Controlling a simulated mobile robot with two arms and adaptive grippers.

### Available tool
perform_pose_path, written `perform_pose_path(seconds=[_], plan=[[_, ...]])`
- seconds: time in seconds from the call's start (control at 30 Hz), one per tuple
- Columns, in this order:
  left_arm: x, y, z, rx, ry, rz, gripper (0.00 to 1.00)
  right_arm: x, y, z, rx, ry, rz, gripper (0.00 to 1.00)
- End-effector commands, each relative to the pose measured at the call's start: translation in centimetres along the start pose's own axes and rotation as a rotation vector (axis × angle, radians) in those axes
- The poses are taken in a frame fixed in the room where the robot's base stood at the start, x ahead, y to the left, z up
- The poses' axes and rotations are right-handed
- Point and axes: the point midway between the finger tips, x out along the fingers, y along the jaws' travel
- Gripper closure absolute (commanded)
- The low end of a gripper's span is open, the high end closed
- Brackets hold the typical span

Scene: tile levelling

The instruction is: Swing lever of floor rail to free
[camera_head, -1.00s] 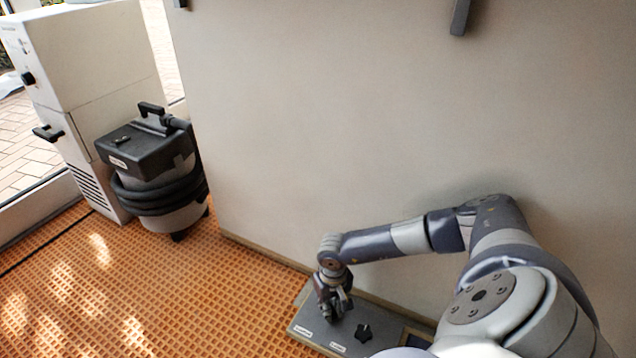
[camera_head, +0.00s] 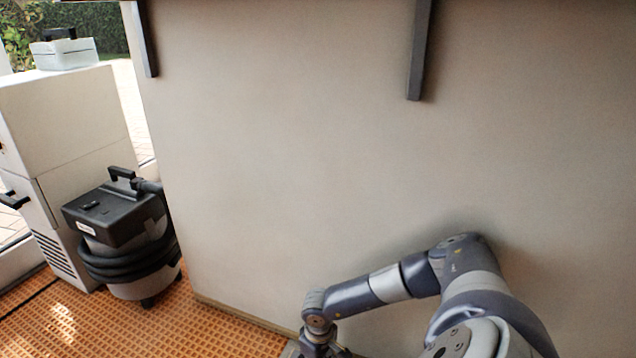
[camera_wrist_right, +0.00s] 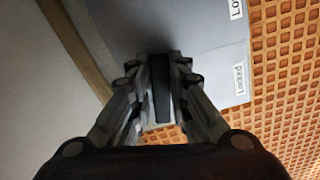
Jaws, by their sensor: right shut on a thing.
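The floor rail (camera_wrist_right: 205,25) is a flat grey plate on the floor along the wall's foot. The fingers hide part of the lever. In the head view my right gripper (camera_head: 320,350) is at the bottom edge, mostly cut off. My left gripper is not in view.
A pale wall panel (camera_head: 280,150) rises right behind the rail. A black and grey vacuum cleaner (camera_head: 120,235) stands left, beside a white cabinet (camera_head: 70,130). The orange grid floor (camera_head: 200,335) between them and the rail is clear.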

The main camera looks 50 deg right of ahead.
Motion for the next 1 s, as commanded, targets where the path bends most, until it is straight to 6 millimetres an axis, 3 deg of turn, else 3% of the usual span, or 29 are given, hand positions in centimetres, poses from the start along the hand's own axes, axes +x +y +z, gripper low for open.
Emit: perform_pose_path(seconds=[0.13, 0.17, 0.23, 0.27, 0.77, 1.0], plan=[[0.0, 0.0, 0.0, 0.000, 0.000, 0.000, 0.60, 0.0, 0.0, -0.1, 0.001, 0.001, 0.001, 1.00], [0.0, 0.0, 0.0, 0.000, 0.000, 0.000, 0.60, 0.0, 0.0, -0.1, 0.001, 0.001, 0.001, 0.81], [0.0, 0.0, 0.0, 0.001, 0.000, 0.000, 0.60, 0.0, 0.0, -0.1, 0.001, 0.001, 0.001, 0.65], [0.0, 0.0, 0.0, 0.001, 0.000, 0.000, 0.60, 0.0, 0.0, -0.1, 0.001, 0.001, 0.001, 0.63], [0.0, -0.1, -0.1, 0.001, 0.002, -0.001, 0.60, 0.0, -0.1, 0.0, 0.007, 0.000, 0.000, 0.63], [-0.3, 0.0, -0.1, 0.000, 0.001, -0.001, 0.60, 0.1, -1.1, -0.5, 0.124, 0.002, -0.001, 0.63]])
